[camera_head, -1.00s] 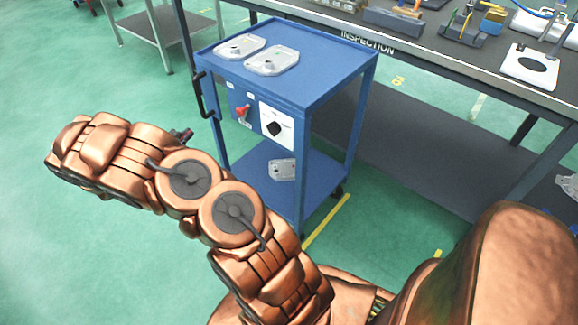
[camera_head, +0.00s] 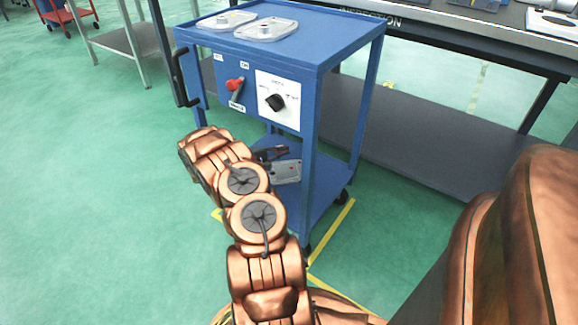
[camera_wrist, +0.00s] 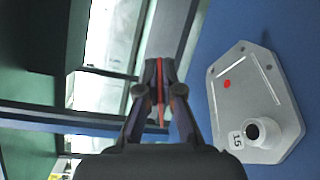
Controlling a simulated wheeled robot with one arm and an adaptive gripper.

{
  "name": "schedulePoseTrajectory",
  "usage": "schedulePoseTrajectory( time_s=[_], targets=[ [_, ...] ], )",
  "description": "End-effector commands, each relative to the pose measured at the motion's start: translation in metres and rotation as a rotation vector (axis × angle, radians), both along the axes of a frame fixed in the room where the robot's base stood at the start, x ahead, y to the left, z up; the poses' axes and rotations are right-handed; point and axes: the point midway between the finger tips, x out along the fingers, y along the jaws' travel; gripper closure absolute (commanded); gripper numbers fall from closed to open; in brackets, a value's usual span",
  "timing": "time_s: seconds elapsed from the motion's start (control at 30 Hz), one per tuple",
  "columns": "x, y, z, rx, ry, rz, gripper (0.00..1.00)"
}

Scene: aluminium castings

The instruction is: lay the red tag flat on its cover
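The red tag (camera_wrist: 161,90) shows edge-on as a thin red strip between the fingertips of my gripper (camera_wrist: 160,70) in the wrist view. The gripper is shut on it. A grey cast cover (camera_wrist: 250,80) with a red dot, a round boss and a "15" label lies to the right of the fingers on a blue surface, apart from the tag. In the head view my dark gripper (camera_head: 272,153) reaches in over the cart's lower shelf, close to the cover (camera_head: 288,172) there. The tag cannot be made out in the head view.
The blue cart (camera_head: 340,60) carries two more castings on top, one of them a flat plate (camera_head: 266,29). A panel with a red switch (camera_head: 235,85) and a black knob (camera_head: 275,102) hangs above the lower shelf. A cart post (camera_head: 309,165) stands right of the cover.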

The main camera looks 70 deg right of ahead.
Motion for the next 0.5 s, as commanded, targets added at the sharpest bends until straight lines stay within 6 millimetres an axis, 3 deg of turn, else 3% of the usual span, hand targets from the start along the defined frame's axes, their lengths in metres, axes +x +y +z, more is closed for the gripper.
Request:
schedulePoseTrajectory(
  time_s=[0.03,0.2,0.5],
  targets=[
    [-0.014,-0.007,-0.015,-0.011,-0.011,-0.028,1.00],
    [-0.040,-0.020,-0.028,-0.034,-0.028,-0.082,1.00],
    [-0.049,-0.023,-0.034,-0.039,-0.030,-0.097,1.00]
  ],
)
